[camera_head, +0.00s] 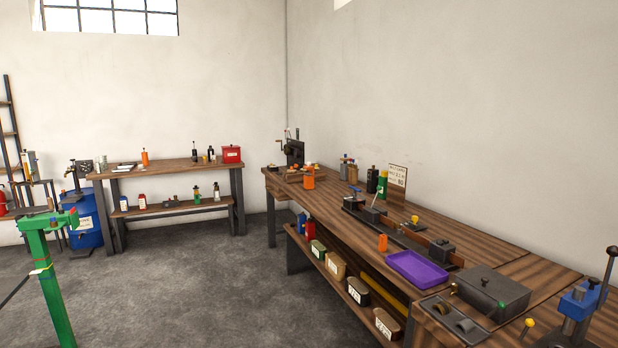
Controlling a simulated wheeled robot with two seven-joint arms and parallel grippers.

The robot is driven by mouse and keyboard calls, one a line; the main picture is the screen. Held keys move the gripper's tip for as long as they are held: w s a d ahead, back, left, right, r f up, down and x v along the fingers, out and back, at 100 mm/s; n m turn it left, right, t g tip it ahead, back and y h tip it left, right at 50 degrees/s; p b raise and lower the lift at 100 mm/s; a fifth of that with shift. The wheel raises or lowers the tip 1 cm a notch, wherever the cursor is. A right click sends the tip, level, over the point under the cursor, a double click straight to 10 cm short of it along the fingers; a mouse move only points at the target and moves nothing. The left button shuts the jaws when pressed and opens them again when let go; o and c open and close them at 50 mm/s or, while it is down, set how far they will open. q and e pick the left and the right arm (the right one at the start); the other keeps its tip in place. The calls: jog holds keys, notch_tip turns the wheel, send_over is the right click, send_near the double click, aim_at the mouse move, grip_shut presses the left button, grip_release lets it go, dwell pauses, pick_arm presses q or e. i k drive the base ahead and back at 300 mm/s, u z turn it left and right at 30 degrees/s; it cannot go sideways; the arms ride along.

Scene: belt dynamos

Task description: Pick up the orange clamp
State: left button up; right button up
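I cannot tell for sure which orange thing is the clamp. A small upright orange piece (383,243) stands at the front edge of the long wooden bench (345,212), just left of a purple tray (418,270). A larger orange piece (309,179) stands farther back on the same bench, near its far end. A thin orange bottle-like object (145,158) is on the back table. Neither of my grippers shows in this view.
A green stand (50,270) rises at the left. The back table (170,170) holds a red box (231,154). A dark box (492,291) and a blue lever device (579,302) stand at the bench's near right. Bins sit on the lower shelf. The grey floor (220,290) is clear.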

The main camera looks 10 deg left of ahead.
aim_at(308, 178)
jog(key=u, duration=1.1)
jog(key=i, duration=7.4)
jog(key=z, duration=2.85)
